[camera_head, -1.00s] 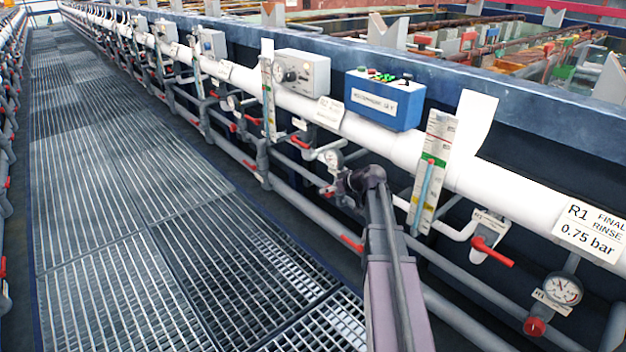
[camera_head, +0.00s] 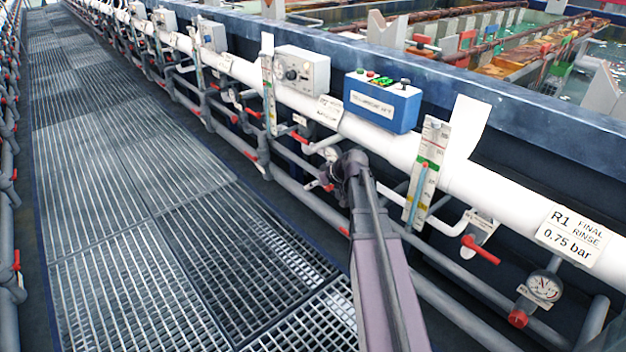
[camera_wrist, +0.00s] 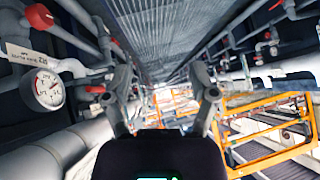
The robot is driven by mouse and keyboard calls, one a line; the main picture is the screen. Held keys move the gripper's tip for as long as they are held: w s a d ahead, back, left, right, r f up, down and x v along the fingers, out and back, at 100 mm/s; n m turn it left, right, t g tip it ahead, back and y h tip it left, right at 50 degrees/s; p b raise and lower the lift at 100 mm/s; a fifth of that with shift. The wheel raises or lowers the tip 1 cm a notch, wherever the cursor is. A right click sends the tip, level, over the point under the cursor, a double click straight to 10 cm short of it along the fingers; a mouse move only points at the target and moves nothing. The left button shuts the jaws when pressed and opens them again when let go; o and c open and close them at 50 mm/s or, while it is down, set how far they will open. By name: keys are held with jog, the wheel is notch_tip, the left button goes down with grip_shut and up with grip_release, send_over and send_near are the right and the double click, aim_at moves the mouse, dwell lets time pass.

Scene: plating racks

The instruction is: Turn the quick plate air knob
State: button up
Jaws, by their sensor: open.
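My gripper (camera_wrist: 165,100) is open in the wrist view, its two fingers apart with nothing between them. A round white gauge (camera_wrist: 47,88) and a red knob (camera_wrist: 40,17) are left of the fingers, apart from them. A tag (camera_wrist: 30,55) beside the gauge is unreadable. In the head view my arm reaches toward the pipes below the blue box (camera_head: 383,102); the fingers are hard to make out there. A red knob (camera_head: 517,319) sits by a gauge (camera_head: 543,287) below the R1 final rinse sign (camera_head: 572,236). I cannot tell which knob is the quick plate air one.
A white pipe (camera_head: 410,148) and grey pipes with red-handled valves (camera_head: 480,248) line the tank wall. A grey control box (camera_head: 302,72) is mounted farther along. The grated walkway (camera_head: 150,220) on the left is clear. Orange frames (camera_wrist: 270,125) show in the wrist view.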

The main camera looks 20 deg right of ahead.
jog(key=shift+s+a+r+p, duration=0.3)
jog(key=shift+a+r+p, duration=0.05)
jog(key=shift+a+r, duration=0.1)
jog(key=shift+f, duration=0.15)
jog(key=w+d+f+t+b, duration=0.2)
jog(key=w+d+f+b, duration=0.2)
jog(key=d+b, duration=0.5)
jog(key=w+d+f+t+b, duration=0.3)
jog(key=w+d+f+b, duration=0.1)
jog(key=d+f+b, duration=0.5)
jog(key=shift+w+d+t+h+b, duration=0.15)
jog(key=shift+d+t+h+b, duration=0.2)
jog(key=shift+b, duration=0.45)
jog(key=b+x, duration=0.5)
jog(key=x, duration=0.8)
jog(key=shift+w+a+f, duration=0.1)
jog(key=shift+w+f, duration=0.15)
jog(key=shift+w, duration=0.05)
